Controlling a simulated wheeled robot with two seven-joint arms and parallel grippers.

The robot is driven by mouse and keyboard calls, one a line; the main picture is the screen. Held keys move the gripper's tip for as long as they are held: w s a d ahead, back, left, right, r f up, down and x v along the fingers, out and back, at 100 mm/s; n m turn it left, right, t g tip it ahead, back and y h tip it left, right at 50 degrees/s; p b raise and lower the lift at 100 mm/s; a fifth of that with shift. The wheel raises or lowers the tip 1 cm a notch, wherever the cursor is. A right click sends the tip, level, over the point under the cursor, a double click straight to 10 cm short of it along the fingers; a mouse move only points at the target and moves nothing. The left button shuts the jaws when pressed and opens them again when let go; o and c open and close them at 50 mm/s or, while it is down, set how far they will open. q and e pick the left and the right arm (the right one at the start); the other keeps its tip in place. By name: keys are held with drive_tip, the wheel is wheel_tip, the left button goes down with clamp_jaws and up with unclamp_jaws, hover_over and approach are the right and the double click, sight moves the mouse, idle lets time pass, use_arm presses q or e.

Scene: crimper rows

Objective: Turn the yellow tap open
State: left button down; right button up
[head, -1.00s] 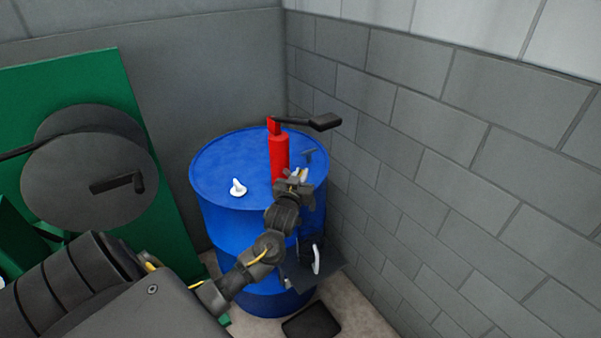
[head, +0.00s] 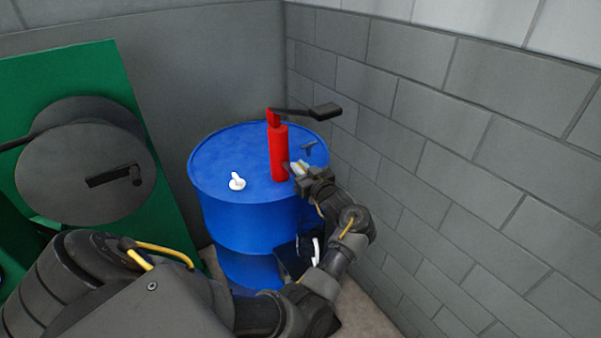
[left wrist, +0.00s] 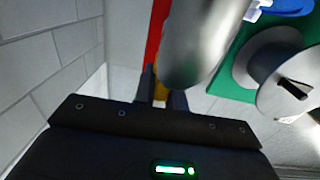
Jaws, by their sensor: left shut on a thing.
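The yellow tap (left wrist: 160,92) shows as a small yellow piece between the fingers in the left wrist view, mostly hidden by the jaws and a silver cylinder (left wrist: 205,40). My left gripper (head: 296,170) is at the right side of the upright red pump (head: 279,155) on the blue drum (head: 222,222). It is shut on the yellow tap, and its fingers also show in the left wrist view (left wrist: 160,88). In the head view the gripper covers nearly all of the tap. My right gripper is not in view.
A black handle (head: 324,110) reaches right from the pump's top. A white fitting (head: 237,182) and a small dark fitting (head: 309,149) are on the drum top. A block wall (head: 450,180) is close on the right. A green panel with a grey reel (head: 80,170) stands left.

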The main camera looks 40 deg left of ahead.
use_arm(q)
drive_tip(key=shift+n+g+b, duration=0.3)
drive_tip(key=shift+n+g, duration=0.1)
drive_tip(key=shift+g, duration=0.2)
drive_tip(key=shift+r, duration=0.15)
drive_tip(key=c, duration=1.4)
unclamp_jaws()
drive_tip(key=shift+c, duration=0.2)
